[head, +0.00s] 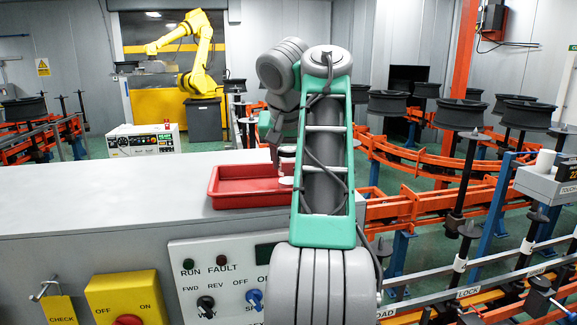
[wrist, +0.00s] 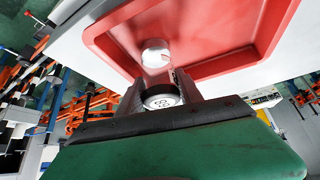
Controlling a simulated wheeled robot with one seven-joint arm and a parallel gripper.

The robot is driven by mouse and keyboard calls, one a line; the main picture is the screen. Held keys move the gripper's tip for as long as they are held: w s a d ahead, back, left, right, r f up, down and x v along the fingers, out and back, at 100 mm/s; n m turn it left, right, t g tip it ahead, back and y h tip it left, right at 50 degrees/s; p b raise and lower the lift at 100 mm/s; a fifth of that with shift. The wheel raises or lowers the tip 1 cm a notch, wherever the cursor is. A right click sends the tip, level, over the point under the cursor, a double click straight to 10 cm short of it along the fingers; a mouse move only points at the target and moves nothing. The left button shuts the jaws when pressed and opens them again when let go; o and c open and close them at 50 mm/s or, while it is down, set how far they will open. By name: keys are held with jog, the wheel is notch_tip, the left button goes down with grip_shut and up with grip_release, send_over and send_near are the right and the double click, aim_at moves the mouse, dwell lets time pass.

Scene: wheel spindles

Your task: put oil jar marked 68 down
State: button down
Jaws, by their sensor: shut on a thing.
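The oil jar (wrist: 157,75) is clear-sided with a white marked lid, whose digits look like 68 seen turned round, and a white far end. My gripper (wrist: 165,90) is shut on it near the lid, one finger on each side. In the head view the jar's white end (head: 285,182) shows just left of my arm, over the red tray (head: 228,201), which also fills the upper wrist view (wrist: 225,67). I cannot tell if the jar touches the tray floor. In the head view my gripper (head: 276,152) is partly hidden by my arm.
The tray lies on a grey cabinet top (head: 110,205), clear to its left. A control panel (head: 225,285) and yellow switch box (head: 126,298) are on the cabinet's front. Orange rails with wheel spindles (head: 460,190) stand at the right. A yellow robot arm (head: 203,60) stands behind.

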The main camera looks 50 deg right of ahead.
jog(key=shift+f, duration=0.15)
jog(key=c, duration=0.8)
grip_release()
jog(key=shift+r, duration=0.4)
jog(key=p+v, duration=0.3)
jog(key=v, duration=0.3)
jog(key=shift+w+d+r+p, duration=0.1)
jog(key=shift+p, duration=0.3)
jog(key=shift+s+a+b, duration=0.2)
jog(key=shift+a+b, duration=0.1)
jog(key=shift+b, duration=0.05)
jog(key=shift+v, duration=2.7)
